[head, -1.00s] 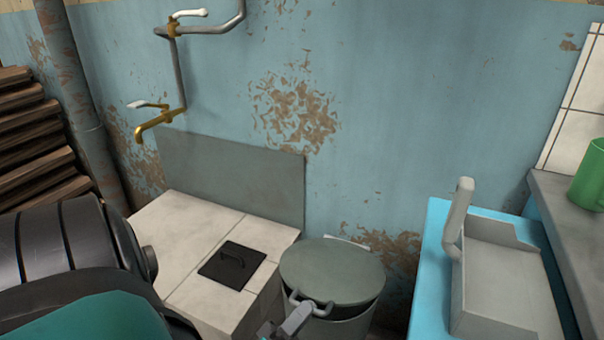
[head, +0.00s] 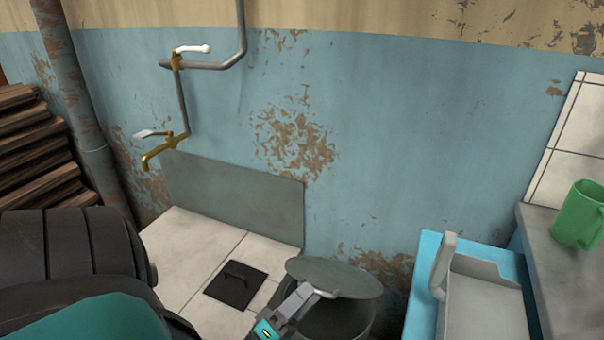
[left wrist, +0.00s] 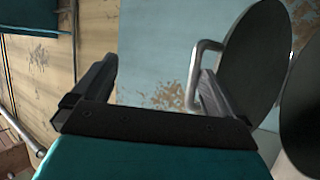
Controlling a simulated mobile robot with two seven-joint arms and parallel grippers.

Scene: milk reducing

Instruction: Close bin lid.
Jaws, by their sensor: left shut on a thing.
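The grey round bin lid (head: 340,275) is above the bin (head: 340,322) in the head view, tilted, with a dark gap between its near edge and the bin. Its bar handle (head: 326,292) is on the near side. My left gripper (head: 306,292) is at this handle, shut on it. In the left wrist view the lid (left wrist: 258,60) stands at the right, with the handle (left wrist: 196,62) beside the right finger of my left gripper (left wrist: 155,78). A dark round part of the bin (left wrist: 305,110) shows at the right edge. My right gripper is out of view.
A tiled block (head: 185,255) with a black hatch (head: 236,285) is left of the bin. A blue table (head: 424,290) with a grey tray (head: 485,305) stands right of it. A green mug (head: 580,215) is on a counter. The wall is close behind.

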